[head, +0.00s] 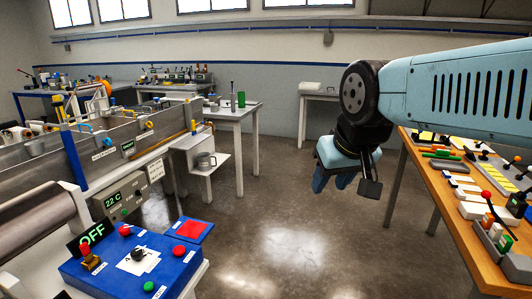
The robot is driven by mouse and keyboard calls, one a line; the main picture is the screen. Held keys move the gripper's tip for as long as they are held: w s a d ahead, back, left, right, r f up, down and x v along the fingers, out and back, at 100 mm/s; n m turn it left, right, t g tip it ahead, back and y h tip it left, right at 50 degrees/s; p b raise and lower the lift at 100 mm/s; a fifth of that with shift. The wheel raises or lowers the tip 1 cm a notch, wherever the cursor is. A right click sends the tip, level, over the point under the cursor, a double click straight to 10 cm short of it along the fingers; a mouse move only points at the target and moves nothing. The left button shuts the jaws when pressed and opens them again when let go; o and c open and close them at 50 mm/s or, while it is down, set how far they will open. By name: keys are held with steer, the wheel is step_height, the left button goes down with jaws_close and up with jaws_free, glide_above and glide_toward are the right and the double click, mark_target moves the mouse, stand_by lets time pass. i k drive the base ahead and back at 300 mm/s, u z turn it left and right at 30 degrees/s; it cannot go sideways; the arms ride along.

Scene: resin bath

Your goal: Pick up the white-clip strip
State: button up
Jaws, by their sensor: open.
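My gripper (334,183) hangs from the pale blue arm in the upper right, pointing down over bare floor. It is open, with nothing seen between its fingers. I cannot pick out the white-clip strip for certain. Several small white, yellow and green pieces lie on the wooden table (440,207) at the right, too small to tell apart. My gripper is left of that table and apart from it.
A metal bath (70,160) with blue and yellow fittings stands at the left. A blue control box (135,262) with red and green buttons is at the front left. A white table (225,112) stands behind. The middle floor is clear.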

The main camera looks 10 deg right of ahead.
mark_target(460, 194)
steer(key=z, duration=0.25)
steer(key=i, duration=1)
steer(key=z, duration=0.45)
steer(key=k, duration=0.9)
steer(key=z, duration=0.2)
steer(key=i, duration=0.95)
steer(key=u, duration=0.05)
